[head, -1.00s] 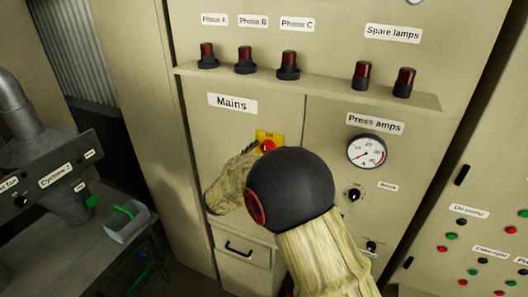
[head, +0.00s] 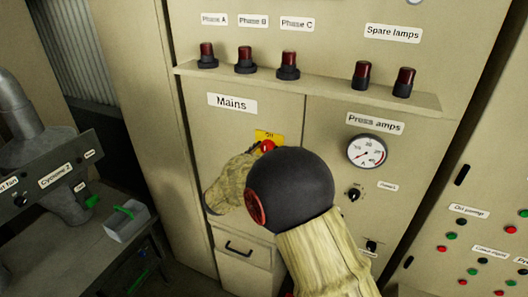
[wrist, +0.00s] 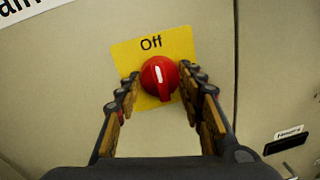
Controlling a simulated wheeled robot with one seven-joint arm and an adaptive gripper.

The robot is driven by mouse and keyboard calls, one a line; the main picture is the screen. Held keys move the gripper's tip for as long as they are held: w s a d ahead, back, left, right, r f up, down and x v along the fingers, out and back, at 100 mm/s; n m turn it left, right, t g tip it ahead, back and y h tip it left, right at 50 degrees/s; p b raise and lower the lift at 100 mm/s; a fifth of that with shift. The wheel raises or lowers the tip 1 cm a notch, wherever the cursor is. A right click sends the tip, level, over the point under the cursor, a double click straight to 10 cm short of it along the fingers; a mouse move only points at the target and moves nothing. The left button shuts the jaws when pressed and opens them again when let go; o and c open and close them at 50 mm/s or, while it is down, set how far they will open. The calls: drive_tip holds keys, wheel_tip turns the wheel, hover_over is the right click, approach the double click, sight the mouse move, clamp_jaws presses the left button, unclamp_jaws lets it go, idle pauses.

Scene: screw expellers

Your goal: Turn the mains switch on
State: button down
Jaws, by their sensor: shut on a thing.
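The mains switch is a red round knob (wrist: 160,77) with a white mark, on a yellow plate (wrist: 126,60) that reads "Off" at its top in the wrist view. The white mark is close to upright. In the head view the knob (head: 267,146) sits below and right of the "Mains" label (head: 232,101). My gripper (wrist: 163,84) is shut on the knob, one finger on each side. In the head view my arm and wrist hide the gripper's near side and part of the panel below the knob.
A ledge (head: 330,88) with several dark red lamps juts out above the switch. A round "Press amps" gauge (head: 367,151) and a black knob (head: 353,195) are to the right. A drawer handle (head: 238,249) is below. A bench with a grey bin (head: 124,222) stands at left.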

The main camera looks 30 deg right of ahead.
drive_tip(key=shift+m+b, duration=0.4)
drive_tip(key=shift+b, duration=0.55)
drive_tip(key=m+b, duration=0.8)
drive_tip(key=b, duration=0.8)
drive_tip(key=m+y+b, duration=0.1)
drive_tip(key=m+b, duration=0.7)
drive_tip(key=b, duration=0.9)
drive_tip(key=shift+s+t+y, duration=0.1)
drive_tip(key=shift+t+y, duration=0.2)
drive_tip(key=shift+r, duration=0.1)
drive_tip(key=c, duration=1.1)
unclamp_jaws()
drive_tip(key=shift+c, duration=0.2)
